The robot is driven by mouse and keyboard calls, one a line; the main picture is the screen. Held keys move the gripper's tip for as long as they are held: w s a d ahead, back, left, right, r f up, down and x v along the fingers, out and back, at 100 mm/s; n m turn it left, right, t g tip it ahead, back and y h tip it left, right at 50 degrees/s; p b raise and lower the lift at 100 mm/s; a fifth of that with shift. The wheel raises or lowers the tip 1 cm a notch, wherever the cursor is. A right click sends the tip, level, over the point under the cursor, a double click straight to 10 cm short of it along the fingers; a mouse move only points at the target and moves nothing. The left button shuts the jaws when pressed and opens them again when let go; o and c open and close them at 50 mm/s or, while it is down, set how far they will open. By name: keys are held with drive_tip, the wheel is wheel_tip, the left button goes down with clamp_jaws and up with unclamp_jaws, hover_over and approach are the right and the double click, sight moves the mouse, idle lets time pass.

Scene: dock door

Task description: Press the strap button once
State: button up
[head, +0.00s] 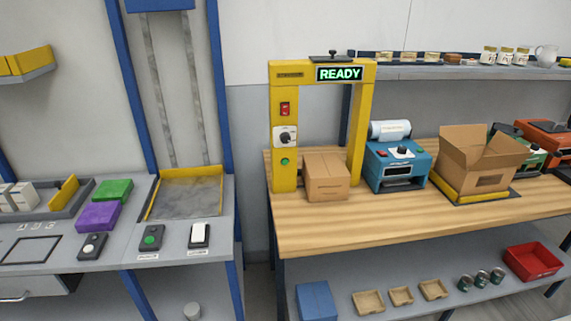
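A yellow strapping arch (361,125) stands on the wooden bench, with a lit green READY display (340,74) at its top. Its left post carries a red rocker switch (285,108), a dial with a dark knob (285,137), and a round green button (285,161) below them. I take the green button to be the strap button; no label on it is readable. A closed cardboard box (326,178) sits at the arch's opening, just right of the button post. No strap is visible on the box. My gripper is not in view.
A blue machine (398,164) and an open carton (482,150) on a yellow-edged stand are right of the arch. The grey bench (60,257) at left has its own green-button box (151,238) and white rocker (199,235). A narrow gap separates the benches.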

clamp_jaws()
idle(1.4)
